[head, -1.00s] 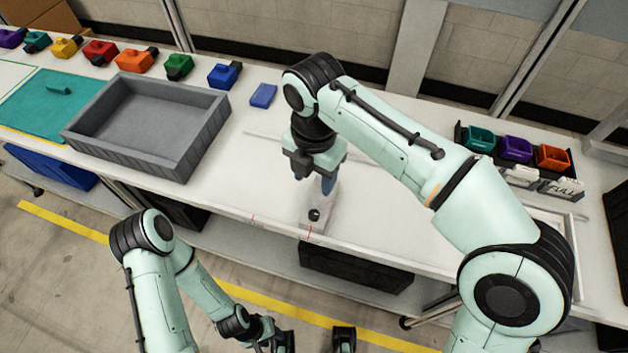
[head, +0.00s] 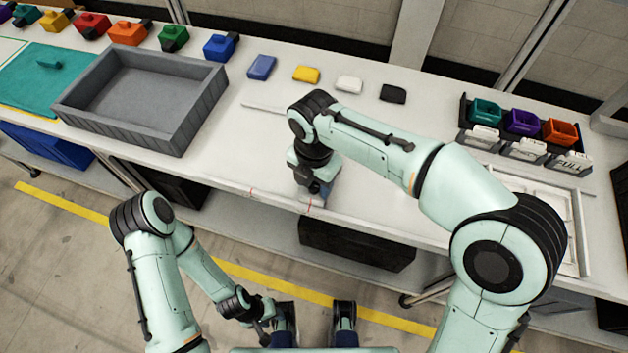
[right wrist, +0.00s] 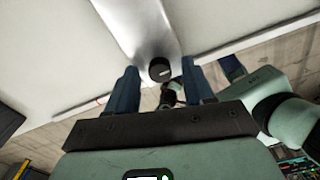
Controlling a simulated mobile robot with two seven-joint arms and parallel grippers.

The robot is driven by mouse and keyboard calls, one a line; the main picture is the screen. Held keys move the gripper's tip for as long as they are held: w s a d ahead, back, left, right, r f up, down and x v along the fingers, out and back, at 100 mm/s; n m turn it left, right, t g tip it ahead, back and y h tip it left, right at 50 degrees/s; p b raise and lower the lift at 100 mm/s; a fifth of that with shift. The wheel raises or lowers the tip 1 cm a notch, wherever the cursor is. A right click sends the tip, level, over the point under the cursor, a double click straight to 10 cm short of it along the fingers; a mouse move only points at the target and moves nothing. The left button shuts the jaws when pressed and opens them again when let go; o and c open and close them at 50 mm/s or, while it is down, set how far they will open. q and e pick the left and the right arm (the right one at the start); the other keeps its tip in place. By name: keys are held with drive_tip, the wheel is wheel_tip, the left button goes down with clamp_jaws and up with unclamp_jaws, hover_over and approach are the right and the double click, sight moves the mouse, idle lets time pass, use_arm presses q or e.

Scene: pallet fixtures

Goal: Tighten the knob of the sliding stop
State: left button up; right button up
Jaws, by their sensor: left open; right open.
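The black round knob (right wrist: 159,70) with a pale mark sits at the near end of a silver metal piece (right wrist: 142,28) in the right wrist view. My right gripper (right wrist: 160,78) is open. Its two blue fingers stand on either side of the knob in that view, with gaps between; I cannot tell the height difference. In the head view my right gripper (head: 315,190) points down at the table's front edge and hides the knob and most of the stop. My left gripper (head: 262,318) hangs low in front of the table, away from the stop, and its jaws are hard to make out.
A grey tray (head: 140,140) stands at the left on the white table (head: 245,165). Coloured blocks line the back left. Blue, yellow, white and black pieces lie behind my right arm. A rack of small bins (head: 522,121) and a white frame (head: 566,205) are at right.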

drive_tip(key=shift+f, duration=0.1)
clamp_jaws()
